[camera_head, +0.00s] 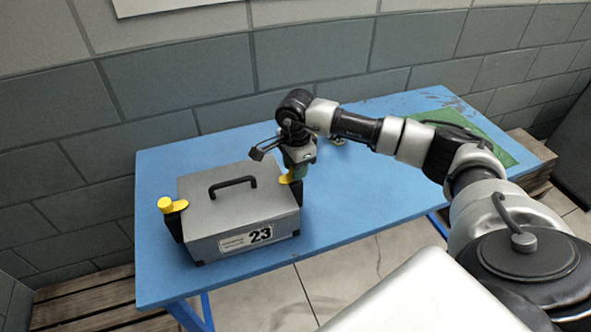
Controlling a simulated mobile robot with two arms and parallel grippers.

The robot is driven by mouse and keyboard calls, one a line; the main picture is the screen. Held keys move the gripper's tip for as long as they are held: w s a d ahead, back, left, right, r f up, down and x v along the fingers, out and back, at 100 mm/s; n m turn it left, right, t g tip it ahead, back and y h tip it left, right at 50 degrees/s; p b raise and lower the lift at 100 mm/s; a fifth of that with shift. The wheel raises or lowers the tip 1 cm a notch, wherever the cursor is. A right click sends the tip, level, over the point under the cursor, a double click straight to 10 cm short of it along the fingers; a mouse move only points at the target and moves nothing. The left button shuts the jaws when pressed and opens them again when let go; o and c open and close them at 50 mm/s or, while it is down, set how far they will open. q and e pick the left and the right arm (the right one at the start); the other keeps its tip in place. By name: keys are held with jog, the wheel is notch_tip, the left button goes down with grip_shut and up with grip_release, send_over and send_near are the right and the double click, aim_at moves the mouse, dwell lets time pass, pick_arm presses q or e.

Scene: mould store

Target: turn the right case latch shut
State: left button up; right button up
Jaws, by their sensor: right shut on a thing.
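A grey case (228,218) with a black top handle (232,184) and a label reading 23 stands on the blue table (200,147). The left case latch (172,204) has a yellow knob and lever on a black mount at the case's left side. The right case latch (286,179) shows as a yellow lever at the right side; its far end is hidden by my right gripper. My right gripper (298,170) points down over the right latch and is shut on it. Its fingertips are mostly hidden. My left gripper is not in view.
A green mat (480,140) lies at the table's right end, partly behind my right arm. A block wall stands close behind. The table's front right is clear.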

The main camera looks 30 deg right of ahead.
jog(key=shift+m+b, duration=0.55)
jog(key=shift+m, duration=1.35)
jog(key=o, duration=0.9)
jog(key=shift+o, duration=0.2)
jog(key=shift+r, duration=0.1)
notch_tip(320, 180, up, 11)
jog(key=b, duration=0.1)
jog(key=shift+b, duration=0.35)
jog(key=shift+s+f, duration=0.1)
jog(key=shift+f, duration=0.1)
